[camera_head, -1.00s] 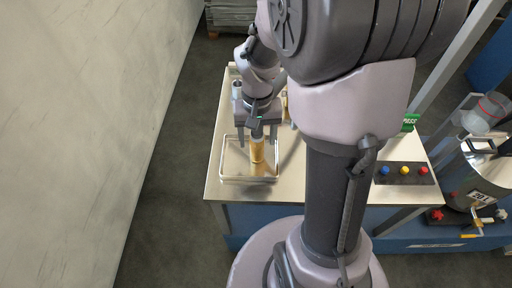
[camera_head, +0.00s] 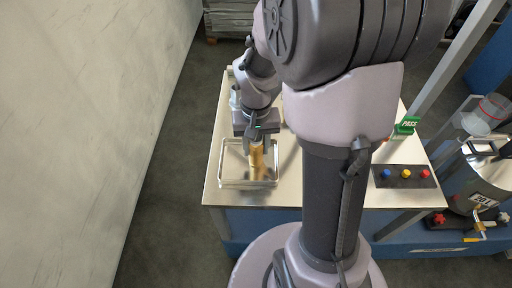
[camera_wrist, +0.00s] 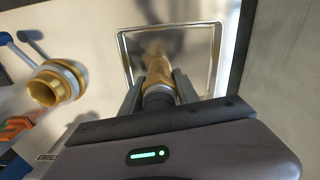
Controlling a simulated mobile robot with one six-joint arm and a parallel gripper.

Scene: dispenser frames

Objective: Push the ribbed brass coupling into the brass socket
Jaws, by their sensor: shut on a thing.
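The ribbed brass coupling (camera_head: 256,157) is held in my gripper (camera_head: 257,146), over the shallow metal tray on the bench. In the wrist view the coupling (camera_wrist: 159,74) sits between the two dark fingers of my gripper (camera_wrist: 160,88), which are shut on it. Its far end points over the tray, and I cannot tell whether it touches the tray floor. In the wrist view a brass socket (camera_wrist: 46,91) with a pale ring stands to the left, its open mouth facing the lower left. It is apart from the coupling. In the head view my arm hides the socket.
The tray (camera_head: 224,172) has a raised rim and lies on the pale bench top (camera_head: 300,195). A button panel (camera_head: 404,174), a green PASS sign (camera_head: 406,125) and a metal vessel (camera_head: 482,172) are to the right. In the wrist view a blue-handled part (camera_wrist: 14,46) and an orange part (camera_wrist: 18,126) lie at left.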

